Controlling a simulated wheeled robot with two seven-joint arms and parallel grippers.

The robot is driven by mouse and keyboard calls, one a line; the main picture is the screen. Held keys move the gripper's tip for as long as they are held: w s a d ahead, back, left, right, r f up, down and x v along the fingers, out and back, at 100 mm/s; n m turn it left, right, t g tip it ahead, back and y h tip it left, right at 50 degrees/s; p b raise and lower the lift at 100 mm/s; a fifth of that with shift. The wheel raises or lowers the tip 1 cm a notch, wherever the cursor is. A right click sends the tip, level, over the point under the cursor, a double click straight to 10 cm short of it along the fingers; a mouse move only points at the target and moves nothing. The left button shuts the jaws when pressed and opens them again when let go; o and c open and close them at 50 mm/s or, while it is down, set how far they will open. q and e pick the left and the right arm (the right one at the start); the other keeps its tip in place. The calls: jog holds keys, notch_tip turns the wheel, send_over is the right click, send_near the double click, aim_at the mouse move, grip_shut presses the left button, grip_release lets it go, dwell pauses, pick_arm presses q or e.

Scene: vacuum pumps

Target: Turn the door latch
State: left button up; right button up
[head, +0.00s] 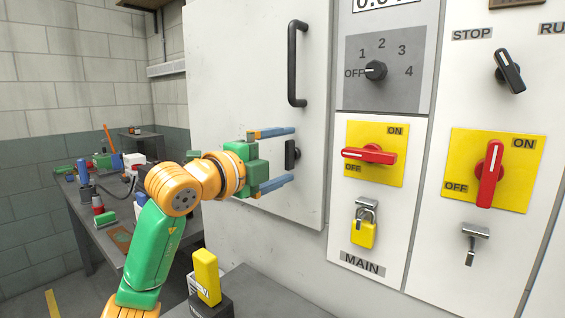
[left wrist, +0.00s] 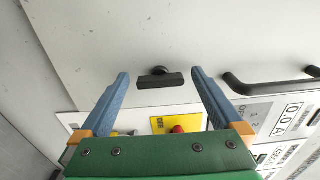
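The door latch (head: 291,155) is a small black handle on the light grey cabinet door (head: 240,90), standing upright in the head view. It also shows in the left wrist view (left wrist: 160,80), lying ahead of the fingertips and between their lines. My left gripper (head: 292,156) is open, with its two blue fingers spread above and below the latch in the head view. In the left wrist view the fingers (left wrist: 160,76) have clear gaps to the latch on both sides, and nothing is held. My right gripper is in neither view.
A black door handle (head: 292,63) is above the latch. Right of the door are red switches (head: 370,154) on yellow plates and a yellow padlock (head: 363,232). A cluttered workbench (head: 85,205) stands at left. A yellow block (head: 206,277) stands near the bottom.

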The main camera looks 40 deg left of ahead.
pick_arm(q)
jog(key=shift+s, duration=0.15)
jog(key=shift+s+a+b, duration=0.1)
jog(key=shift+s+b, duration=0.4)
jog(key=shift+s, duration=0.4)
jog(key=shift+s, duration=0.1)
jog(key=s, duration=0.2)
jog(key=s+b, duration=0.1)
jog(key=s, duration=0.1)
jog(key=s+b, duration=0.1)
jog(key=shift+s+a, duration=0.25)
jog(key=shift+s, duration=0.15)
